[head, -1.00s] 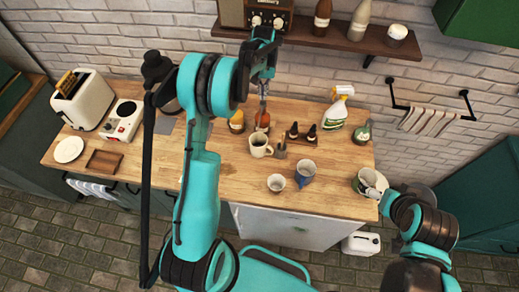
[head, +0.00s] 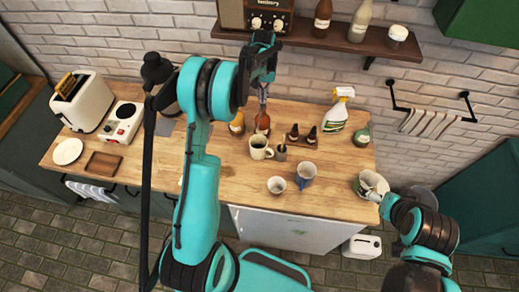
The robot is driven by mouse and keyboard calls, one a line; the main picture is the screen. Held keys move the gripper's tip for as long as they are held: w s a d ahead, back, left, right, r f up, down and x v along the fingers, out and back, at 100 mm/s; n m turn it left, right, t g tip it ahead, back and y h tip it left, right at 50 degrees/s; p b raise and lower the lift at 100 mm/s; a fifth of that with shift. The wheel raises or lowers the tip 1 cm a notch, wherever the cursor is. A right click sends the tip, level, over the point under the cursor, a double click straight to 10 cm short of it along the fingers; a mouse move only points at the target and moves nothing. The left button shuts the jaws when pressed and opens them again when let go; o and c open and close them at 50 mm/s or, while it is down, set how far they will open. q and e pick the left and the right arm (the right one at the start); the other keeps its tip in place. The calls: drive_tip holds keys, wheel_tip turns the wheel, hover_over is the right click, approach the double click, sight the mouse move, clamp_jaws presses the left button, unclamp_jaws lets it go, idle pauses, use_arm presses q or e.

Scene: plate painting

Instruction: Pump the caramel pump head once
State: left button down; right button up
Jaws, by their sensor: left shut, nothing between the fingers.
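A reddish-brown bottle (head: 262,123) stands upright toward the back of the wooden counter, and a yellow-amber bottle (head: 237,126) stands to its left. Labels are too small to read, so I cannot tell for sure which one is caramel. My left gripper (head: 263,100) is shut and empty, pointing down directly over the top of the reddish-brown bottle. It hides the pump head, and I cannot tell whether it touches it. A cream mug (head: 258,149) stands just in front of that bottle. My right gripper (head: 378,196) is at the counter's right end by a white vessel (head: 371,181); its fingers are unclear.
Small dark dropper bottles (head: 311,135) and a spray bottle (head: 335,112) stand to the right. A white cup (head: 276,185) and a blue mug (head: 305,175) are nearer the front. A toaster (head: 84,101) is at the left.

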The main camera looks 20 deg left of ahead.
sight(263, 105)
use_arm(q)
drive_tip(key=shift+f, duration=0.15)
idle(0.4)
drive_tip(key=shift+f+b, duration=1.4)
drive_tip(key=shift+f, duration=0.1)
drive_tip(key=shift+r, duration=0.2)
drive_tip(key=shift+r+p, duration=0.7)
drive_tip(key=shift+r, duration=0.7)
wheel_tip(263, 105, up, 6)
drive_tip(key=p, duration=0.3)
